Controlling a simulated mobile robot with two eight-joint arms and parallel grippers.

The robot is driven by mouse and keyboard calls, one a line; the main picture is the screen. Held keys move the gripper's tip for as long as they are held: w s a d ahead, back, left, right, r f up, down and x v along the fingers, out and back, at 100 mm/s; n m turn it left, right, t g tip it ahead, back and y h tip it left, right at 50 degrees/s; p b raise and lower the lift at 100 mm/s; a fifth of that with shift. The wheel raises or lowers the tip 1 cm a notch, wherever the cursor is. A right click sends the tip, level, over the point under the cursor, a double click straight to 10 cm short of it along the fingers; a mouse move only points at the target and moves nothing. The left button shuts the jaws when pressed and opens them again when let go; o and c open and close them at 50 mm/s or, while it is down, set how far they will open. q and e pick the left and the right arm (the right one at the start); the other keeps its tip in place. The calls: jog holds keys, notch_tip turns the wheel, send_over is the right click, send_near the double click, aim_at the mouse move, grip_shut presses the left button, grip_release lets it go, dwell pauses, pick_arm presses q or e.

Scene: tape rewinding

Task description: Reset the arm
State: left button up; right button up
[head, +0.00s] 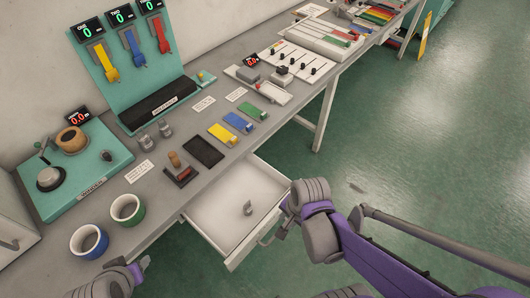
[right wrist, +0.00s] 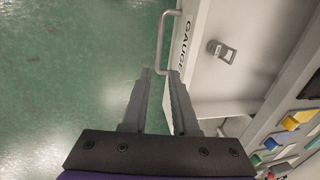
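My right gripper (head: 283,222) is at the front right corner of an open white drawer (head: 215,225). In the right wrist view its two fingers (right wrist: 162,78) are apart with nothing held between them. The grey drawer handle (right wrist: 163,40) is just beyond the fingertips; I cannot tell if they touch it. A small grey object (head: 248,209) lies in the drawer and shows in the right wrist view (right wrist: 222,51). My left gripper (head: 140,265) is partly in view at the bottom left, below the cups; its opening is unclear.
A teal winder (head: 100,172) with a brown roll (head: 71,139) stands at the left. Blue (head: 89,243) and green (head: 127,210) cups stand at the table's front. Yellow, blue and green blocks (head: 238,122) line the table. Open floor (head: 430,130) lies at the right.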

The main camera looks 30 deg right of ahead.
jog(key=w+a+r+n+t, duration=0.1)
jog(key=a+r+n+t, duration=0.1)
jog(key=r+n, duration=0.3)
jog(key=w+a+r+n+t, duration=0.1)
jog(key=w+a+r+n, duration=0.1)
jog(key=r+n, duration=0.3)
jog(key=n, duration=0.3)
jog(key=shift+n+t+h, duration=0.3)
jog(key=shift+t+h, duration=0.1)
